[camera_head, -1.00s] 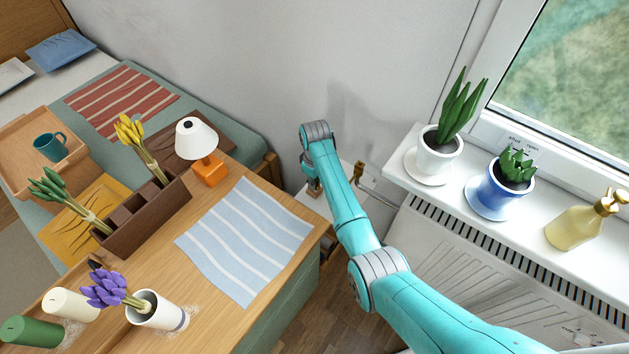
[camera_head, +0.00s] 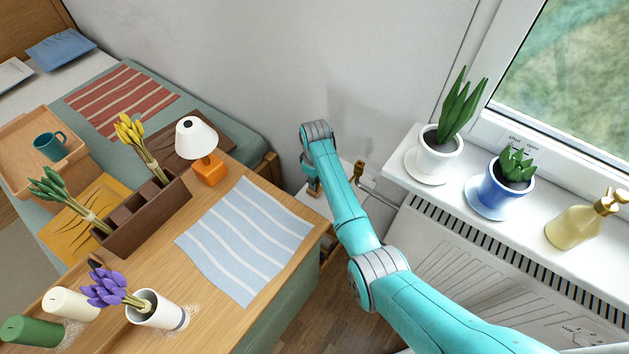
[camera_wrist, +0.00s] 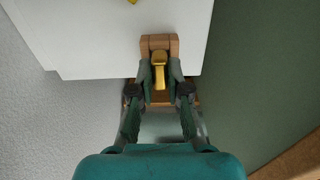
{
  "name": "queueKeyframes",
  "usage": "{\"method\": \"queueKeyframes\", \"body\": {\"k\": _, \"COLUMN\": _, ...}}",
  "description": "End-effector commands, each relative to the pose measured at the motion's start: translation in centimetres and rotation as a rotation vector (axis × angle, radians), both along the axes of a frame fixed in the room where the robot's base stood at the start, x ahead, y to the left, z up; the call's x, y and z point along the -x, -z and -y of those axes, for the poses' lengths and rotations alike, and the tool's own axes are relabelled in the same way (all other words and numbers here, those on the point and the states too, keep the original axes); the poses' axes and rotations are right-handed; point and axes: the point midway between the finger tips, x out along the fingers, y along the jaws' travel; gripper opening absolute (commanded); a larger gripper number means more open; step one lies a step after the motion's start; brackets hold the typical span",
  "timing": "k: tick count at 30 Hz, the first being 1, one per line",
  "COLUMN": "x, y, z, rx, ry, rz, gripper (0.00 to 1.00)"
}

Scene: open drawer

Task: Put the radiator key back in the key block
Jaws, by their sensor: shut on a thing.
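In the wrist view my gripper (camera_wrist: 160,76) is shut on the brass-coloured radiator key (camera_wrist: 159,68), which sits between the two fingertips. A light-brown wooden key block (camera_wrist: 159,41) shows right beyond the fingertips, with more brown wood below and beside them. The key overlaps the block in this view; I cannot tell whether it is seated in it or just in front. In the head view the far end of my arm reaches down by the wall, and my arm mostly hides the gripper and key there.
A white surface (camera_wrist: 100,35) lies around the block. A brass radiator valve (camera_head: 361,170) stands close to the right of my arm. The windowsill (camera_head: 400,178) holds potted plants and a bottle. The wooden desk (camera_head: 222,318) with a striped cloth is left of my arm.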

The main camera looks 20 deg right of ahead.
Motion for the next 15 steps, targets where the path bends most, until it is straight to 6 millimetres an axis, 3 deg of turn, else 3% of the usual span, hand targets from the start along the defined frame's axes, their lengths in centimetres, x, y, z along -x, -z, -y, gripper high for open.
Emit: {"method": "queueKeyframes", "body": {"k": 15, "x": -0.01, "y": 0.81, "z": 0.00, "rx": 0.000, "ry": 0.000, "rz": 0.000, "gripper": 0.00}}
